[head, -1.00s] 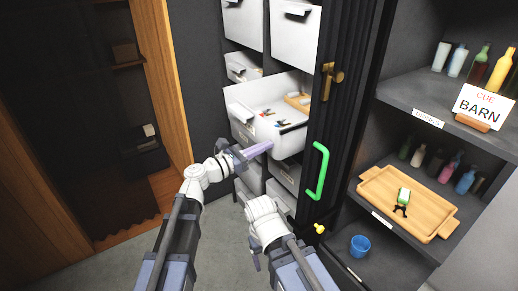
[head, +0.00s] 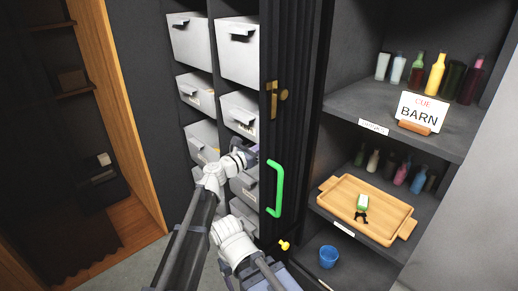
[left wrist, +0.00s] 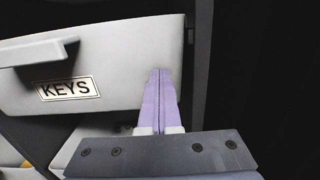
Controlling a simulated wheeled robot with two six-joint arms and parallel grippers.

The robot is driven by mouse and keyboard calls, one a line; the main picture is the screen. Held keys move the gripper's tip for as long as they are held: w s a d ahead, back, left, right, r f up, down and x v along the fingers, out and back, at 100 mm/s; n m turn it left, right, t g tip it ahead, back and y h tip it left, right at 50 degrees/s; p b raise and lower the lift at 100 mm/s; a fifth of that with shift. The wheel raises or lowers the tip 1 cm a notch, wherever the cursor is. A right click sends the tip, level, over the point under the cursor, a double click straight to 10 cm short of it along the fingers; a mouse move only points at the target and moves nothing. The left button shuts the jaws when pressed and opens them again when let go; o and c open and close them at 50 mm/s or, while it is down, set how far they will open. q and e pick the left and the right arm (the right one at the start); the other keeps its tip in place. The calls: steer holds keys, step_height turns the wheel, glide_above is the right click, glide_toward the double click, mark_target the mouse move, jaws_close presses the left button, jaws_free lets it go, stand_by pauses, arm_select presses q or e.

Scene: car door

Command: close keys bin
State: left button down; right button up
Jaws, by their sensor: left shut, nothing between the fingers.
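The keys bin (head: 238,116) is a white bin with a front handle, second from the top in the right column of the cabinet. Its front looks about level with the bins around it, and its inside is hidden. In the left wrist view, its front (left wrist: 110,82) fills much of the picture with a KEYS label. My left gripper (left wrist: 157,75) is shut and empty, with lilac fingertips at the right part of the front, touching or very close. In the head view the fingers are mostly hidden. My right gripper (head: 228,268) hangs low, mostly hidden behind its wrist.
Other white bins (head: 190,40) fill the cabinet around it. A dark ribbed door (head: 290,60) with a green handle (head: 275,188) stands close to the right of my left gripper. Shelves with bottles and a wooden tray (head: 345,205) are farther right.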

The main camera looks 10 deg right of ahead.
arm_select(q)
steer(key=shift+w+d, duration=0.2)
steer(key=shift+d, duration=0.1)
arm_select(e)
steer(key=shift+a, duration=0.1)
arm_select(q)
steer(key=shift+w+r, duration=0.1)
steer(key=v, duration=1.4)
steer(key=shift+s+a+b, duration=0.2)
steer(key=shift+s+b, duration=0.05)
steer(key=shift+b, duration=0.2)
arm_select(e)
steer(key=shift+a+f, duration=0.45)
steer(key=shift+a, duration=0.1)
